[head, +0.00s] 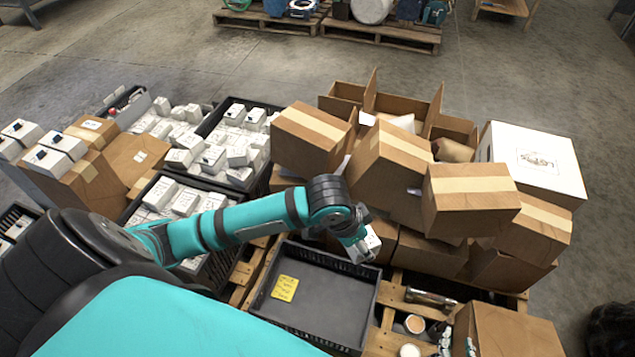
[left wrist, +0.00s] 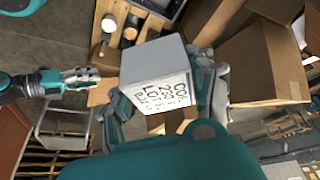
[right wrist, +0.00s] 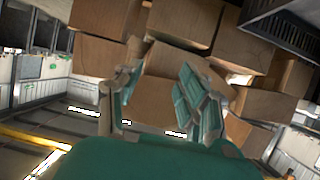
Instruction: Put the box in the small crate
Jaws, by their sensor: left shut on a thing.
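The white box (left wrist: 160,75), with black lettering on one face, is between the fingers of my left gripper (left wrist: 165,100). In the head view the box (head: 371,243) is held above the far right corner of the small black crate (head: 372,305). The crate holds only a yellow note (head: 285,288) on its floor; no box lies in it. My left gripper (head: 360,245) is partly hidden by its own wrist. My right gripper (right wrist: 155,100) is open and empty, its fingers apart, facing cardboard boxes. It shows at the bottom right of the head view (head: 458,343).
Stacked cardboard boxes (head: 470,200) rise just behind and right of the crate. Black crates full of white boxes (head: 212,158) stand at the left. A pallet (head: 388,320) carries a jar (head: 415,324) and small items right of the crate.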

